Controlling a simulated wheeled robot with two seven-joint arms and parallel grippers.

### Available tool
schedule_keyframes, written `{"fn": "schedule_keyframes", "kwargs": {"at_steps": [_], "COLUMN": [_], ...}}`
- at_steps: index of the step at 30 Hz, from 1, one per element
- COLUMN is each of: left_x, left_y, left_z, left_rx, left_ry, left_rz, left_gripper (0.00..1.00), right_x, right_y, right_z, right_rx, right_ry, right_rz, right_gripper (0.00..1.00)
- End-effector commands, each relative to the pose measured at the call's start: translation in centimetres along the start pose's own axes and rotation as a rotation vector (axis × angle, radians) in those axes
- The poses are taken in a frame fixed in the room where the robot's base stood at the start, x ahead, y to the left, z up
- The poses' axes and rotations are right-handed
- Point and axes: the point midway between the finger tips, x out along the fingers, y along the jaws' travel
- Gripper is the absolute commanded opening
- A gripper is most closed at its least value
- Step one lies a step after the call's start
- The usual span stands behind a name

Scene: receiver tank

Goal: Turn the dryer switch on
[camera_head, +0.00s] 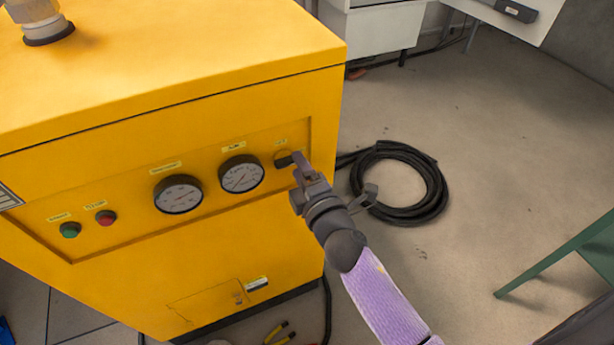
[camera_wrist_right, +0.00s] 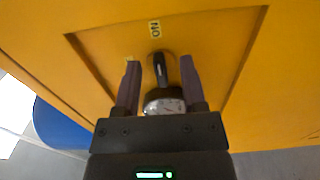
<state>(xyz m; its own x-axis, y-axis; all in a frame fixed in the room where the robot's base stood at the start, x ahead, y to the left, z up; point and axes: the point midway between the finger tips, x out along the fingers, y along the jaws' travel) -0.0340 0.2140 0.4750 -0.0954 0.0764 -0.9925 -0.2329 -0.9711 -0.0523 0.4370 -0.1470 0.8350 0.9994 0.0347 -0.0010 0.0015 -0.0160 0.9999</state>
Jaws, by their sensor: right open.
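The dryer is a large yellow cabinet (camera_head: 90,100) with a recessed control panel. Its black rotary switch (camera_head: 284,160) is at the right end of the panel, partly hidden by my right gripper (camera_head: 298,161). In the right wrist view the switch handle (camera_wrist_right: 160,70) lies between the two purple fingers of my right gripper (camera_wrist_right: 159,64). The gripper is open, with a gap on each side of the handle. An "ON" label (camera_wrist_right: 154,30) is just beyond the handle's tip, and the handle points roughly toward it. My left gripper is not in view.
Left of the switch are two round gauges (camera_head: 241,174), a red button (camera_head: 106,217) and a green button (camera_head: 70,230). A coiled black hose (camera_head: 433,190) lies on the floor to the right. A green frame (camera_head: 560,255) stands at the right edge. The floor between is clear.

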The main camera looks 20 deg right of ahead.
Motion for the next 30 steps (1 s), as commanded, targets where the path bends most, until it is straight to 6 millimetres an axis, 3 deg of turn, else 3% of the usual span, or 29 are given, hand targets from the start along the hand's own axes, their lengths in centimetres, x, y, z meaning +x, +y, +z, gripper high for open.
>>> {"fn": "schedule_keyframes", "kwargs": {"at_steps": [6,12,30], "left_x": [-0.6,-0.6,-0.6], "left_y": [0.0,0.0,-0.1], "left_z": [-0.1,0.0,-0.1], "left_rx": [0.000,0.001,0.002], "left_ry": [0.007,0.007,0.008], "left_rz": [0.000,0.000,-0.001], "left_gripper": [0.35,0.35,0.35], "right_x": [-5.4,-8.5,-8.9], "right_y": [0.0,-0.1,0.0], "right_z": [0.0,0.0,0.0], "right_rx": [0.002,0.001,-0.001], "right_ry": [-0.002,-0.002,-0.001], "right_rz": [-0.005,-0.003,-0.002], "right_gripper": [0.53,0.53,0.53]}}
